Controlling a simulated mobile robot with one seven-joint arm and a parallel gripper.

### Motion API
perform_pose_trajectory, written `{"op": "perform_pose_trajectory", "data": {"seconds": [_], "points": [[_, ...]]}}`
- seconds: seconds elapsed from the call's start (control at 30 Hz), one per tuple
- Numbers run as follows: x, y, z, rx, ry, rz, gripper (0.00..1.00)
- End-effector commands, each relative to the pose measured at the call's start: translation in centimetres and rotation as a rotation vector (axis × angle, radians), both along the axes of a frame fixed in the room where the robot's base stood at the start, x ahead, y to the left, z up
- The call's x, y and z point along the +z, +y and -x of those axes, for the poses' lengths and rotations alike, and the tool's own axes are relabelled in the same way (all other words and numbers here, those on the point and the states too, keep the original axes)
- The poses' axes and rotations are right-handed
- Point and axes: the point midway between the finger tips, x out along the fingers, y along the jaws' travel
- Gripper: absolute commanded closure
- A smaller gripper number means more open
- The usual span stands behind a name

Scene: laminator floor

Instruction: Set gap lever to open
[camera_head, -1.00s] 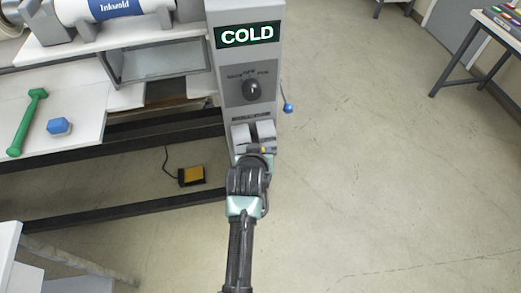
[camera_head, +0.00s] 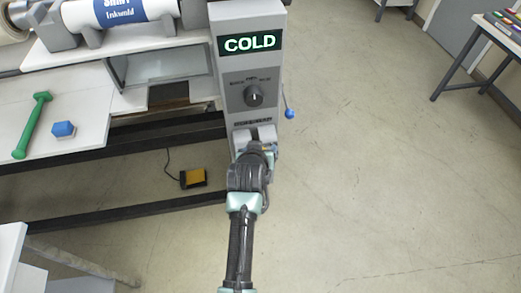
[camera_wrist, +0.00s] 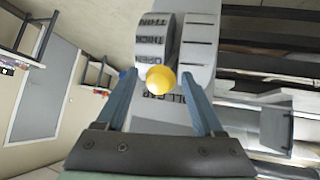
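The gap lever shows in the wrist view as a yellow ball knob (camera_wrist: 161,80), between my fingers. Behind it is a curved grey scale (camera_wrist: 153,42) with marks that read THIN, THICK and OPEN. The knob appears just below the OPEN mark in the picture; I cannot tell which mark the lever stands at. My gripper (camera_wrist: 159,74) is open, with a finger on each side of the knob and gaps between. In the head view my gripper (camera_head: 256,146) is at the lower front of the grey control column (camera_head: 233,108) and mostly hides the lever.
The column carries a lit COLD display (camera_head: 250,44), a dark dial (camera_head: 254,95) and a blue-knobbed lever (camera_head: 289,114) on its right side. A green tool (camera_head: 32,125) and a blue block (camera_head: 62,130) lie on the left table. A yellow pedal (camera_head: 193,178) is on the floor.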

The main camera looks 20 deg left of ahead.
Motion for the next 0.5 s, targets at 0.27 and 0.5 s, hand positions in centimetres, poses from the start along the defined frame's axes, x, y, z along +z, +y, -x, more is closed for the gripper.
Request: {"op": "perform_pose_trajectory", "data": {"seconds": [0.27,0.5], "points": [[-0.2,-0.1,0.2,-0.001,0.007,0.002,0.29],[0.6,-0.4,1.3,0.0,0.006,0.003,0.29]]}}
